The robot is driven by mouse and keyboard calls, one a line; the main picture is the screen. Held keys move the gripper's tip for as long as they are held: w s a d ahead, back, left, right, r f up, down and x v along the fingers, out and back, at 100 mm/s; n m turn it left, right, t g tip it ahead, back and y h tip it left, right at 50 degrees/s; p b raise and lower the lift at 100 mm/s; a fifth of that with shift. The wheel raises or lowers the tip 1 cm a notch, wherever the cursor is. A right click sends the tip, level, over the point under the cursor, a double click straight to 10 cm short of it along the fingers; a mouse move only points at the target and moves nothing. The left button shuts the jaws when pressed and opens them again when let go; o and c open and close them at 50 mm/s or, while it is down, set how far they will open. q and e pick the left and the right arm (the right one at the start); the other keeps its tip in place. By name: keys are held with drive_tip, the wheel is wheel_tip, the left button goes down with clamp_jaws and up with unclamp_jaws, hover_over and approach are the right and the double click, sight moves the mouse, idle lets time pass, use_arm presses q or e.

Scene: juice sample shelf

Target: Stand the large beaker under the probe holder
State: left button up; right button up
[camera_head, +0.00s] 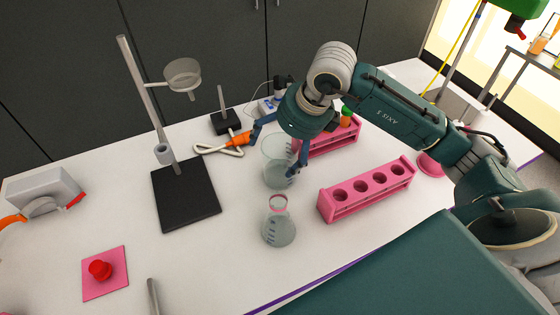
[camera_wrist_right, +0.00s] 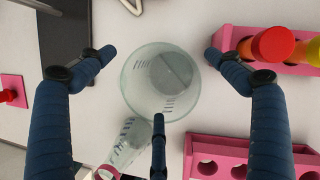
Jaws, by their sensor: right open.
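The large beaker (camera_head: 275,163) is clear glass and stands upright on the white table, behind a smaller flask. My right gripper (camera_head: 276,150) is over it, open, with fingers on either side of the glass. In the right wrist view the beaker (camera_wrist_right: 147,95) lies between the spread fingers of the right gripper (camera_wrist_right: 160,54), with gaps at both sides. A tall stand with a black base (camera_head: 187,207) carries a round cup-like holder (camera_head: 182,75) on a side arm; I cannot tell whether this is the probe holder. My left gripper is not in view.
The conical flask (camera_head: 279,230) stands just in front of the beaker. Pink racks (camera_head: 350,208) stand to the right, one with capped tubes. An orange-handled cable (camera_head: 238,139) lies behind. A red button on a pink mat (camera_head: 118,282) is front left. Table between stand and flask is clear.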

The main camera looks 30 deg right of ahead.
drive_tip(key=c, duration=1.9)
drive_tip(key=shift+o, duration=0.2)
drive_tip(key=shift+r, duration=0.2)
